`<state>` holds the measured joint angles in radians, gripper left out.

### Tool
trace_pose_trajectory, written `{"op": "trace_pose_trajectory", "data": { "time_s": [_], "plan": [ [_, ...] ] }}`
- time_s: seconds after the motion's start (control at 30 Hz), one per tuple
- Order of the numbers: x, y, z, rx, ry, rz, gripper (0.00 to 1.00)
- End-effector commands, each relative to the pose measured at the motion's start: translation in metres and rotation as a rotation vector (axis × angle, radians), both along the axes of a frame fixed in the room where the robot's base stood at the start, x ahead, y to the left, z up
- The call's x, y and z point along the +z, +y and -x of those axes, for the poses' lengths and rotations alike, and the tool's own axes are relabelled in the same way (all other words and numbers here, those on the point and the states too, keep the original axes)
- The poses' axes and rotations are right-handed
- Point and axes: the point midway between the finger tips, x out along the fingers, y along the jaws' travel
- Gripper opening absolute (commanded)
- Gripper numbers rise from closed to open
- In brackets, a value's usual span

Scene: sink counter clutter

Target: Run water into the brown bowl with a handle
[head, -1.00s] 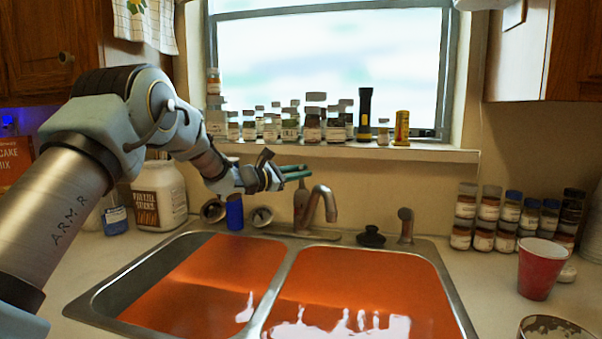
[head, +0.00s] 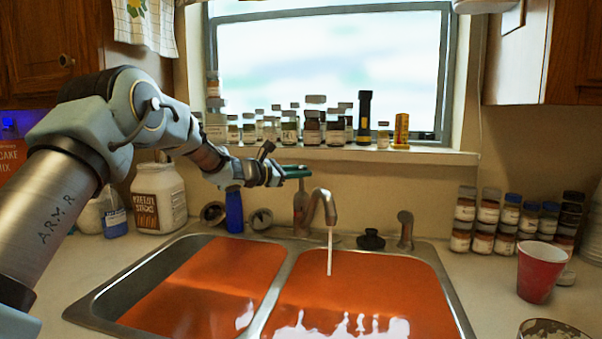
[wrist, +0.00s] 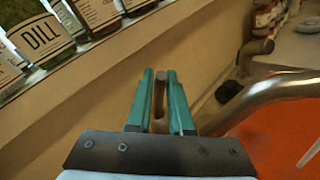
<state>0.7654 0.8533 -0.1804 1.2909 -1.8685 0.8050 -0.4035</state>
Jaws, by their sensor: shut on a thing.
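The faucet (head: 330,203) stands behind the double sink, and a white stream of water (head: 330,252) falls from its spout into the right basin. My gripper (head: 300,171) is at the faucet's upper left. In the wrist view its two green fingers (wrist: 160,82) are shut on the faucet lever (wrist: 160,98), which shows between them. The spout (wrist: 268,88) curves away to the right there. No brown bowl with a handle shows clearly. A round rim (head: 553,328) is cut off at the lower right, and I cannot tell what it is.
Both sink basins (head: 285,283) look orange-brown inside. Several jars and a flashlight (head: 365,115) line the windowsill above my gripper. A blue bottle (head: 234,212) stands left of the faucet. A red cup (head: 538,272) and stacked jars (head: 487,215) are on the right counter.

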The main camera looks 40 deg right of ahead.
Motion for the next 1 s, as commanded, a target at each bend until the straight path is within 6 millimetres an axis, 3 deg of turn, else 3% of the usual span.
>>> {"op": "trace_pose_trajectory", "data": {
  "time_s": [0.13, 0.17, 0.4, 0.73, 1.0],
  "plan": [
    [0.0, 0.0, -0.001, 0.001, -0.001, 0.001, 0.0],
    [0.0, 0.0, -0.001, 0.001, -0.001, 0.001, 0.23],
    [0.0, 0.0, 0.0, 0.001, -0.001, 0.001, 0.49],
    [-0.001, 0.005, -0.001, 0.002, 0.0, 0.001, 0.49],
    [0.001, 0.051, -0.008, 0.005, -0.001, 0.002, 0.49]
  ]
}}
